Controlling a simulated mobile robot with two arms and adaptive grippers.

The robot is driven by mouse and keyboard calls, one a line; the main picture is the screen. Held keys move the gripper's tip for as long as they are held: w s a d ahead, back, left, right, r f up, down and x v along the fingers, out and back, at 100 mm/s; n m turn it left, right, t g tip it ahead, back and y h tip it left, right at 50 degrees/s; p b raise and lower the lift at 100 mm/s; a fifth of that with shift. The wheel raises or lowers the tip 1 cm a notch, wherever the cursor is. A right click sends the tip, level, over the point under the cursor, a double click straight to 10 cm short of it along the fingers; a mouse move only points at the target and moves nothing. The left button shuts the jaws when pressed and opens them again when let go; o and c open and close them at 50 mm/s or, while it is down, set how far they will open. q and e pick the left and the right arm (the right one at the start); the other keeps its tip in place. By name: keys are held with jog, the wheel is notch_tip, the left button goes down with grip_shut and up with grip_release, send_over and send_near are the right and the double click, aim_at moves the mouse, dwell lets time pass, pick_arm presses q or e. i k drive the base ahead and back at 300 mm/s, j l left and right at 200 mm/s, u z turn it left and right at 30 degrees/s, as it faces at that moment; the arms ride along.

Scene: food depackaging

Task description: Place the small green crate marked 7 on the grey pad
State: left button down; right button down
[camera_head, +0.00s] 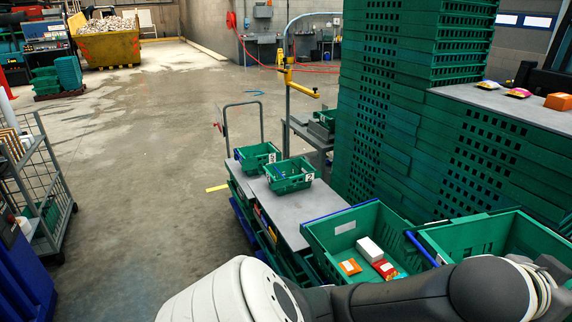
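Two small green crates stand on a grey-topped trolley. The farther small crate (254,163) has a white label at its right end, whose mark I cannot read surely. The nearer small crate (283,187) has a white label at its right corner that looks like a 2, though it is too small to be sure. I cannot make out a crate clearly marked 7. The grey surface (312,212) lies bare in front of the nearer crate; I cannot tell whether it is the grey pad. Neither gripper shows; only arm links of mine cross the bottom.
Larger green crates stand at the lower right; one (345,229) holds a white box (369,250) and small packets. Tall green crate stacks (386,100) rise behind. A wire cage trolley (45,190) stands left. Open concrete floor lies between.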

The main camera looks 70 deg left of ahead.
aim_at(316, 216)
jog(key=k+j, duration=0.1)
jog(key=j, duration=0.55)
jog(key=j+u, duration=0.1)
jog(key=j, duration=0.55)
jog(key=k+j, duration=0.15)
jog(key=j, duration=0.5)
jog(key=j+u, duration=0.1)
jog(key=j, duration=1.05)
jog(key=i+j+u, duration=0.15)
jog(key=j, duration=1)
jog(key=k, duration=0.05)
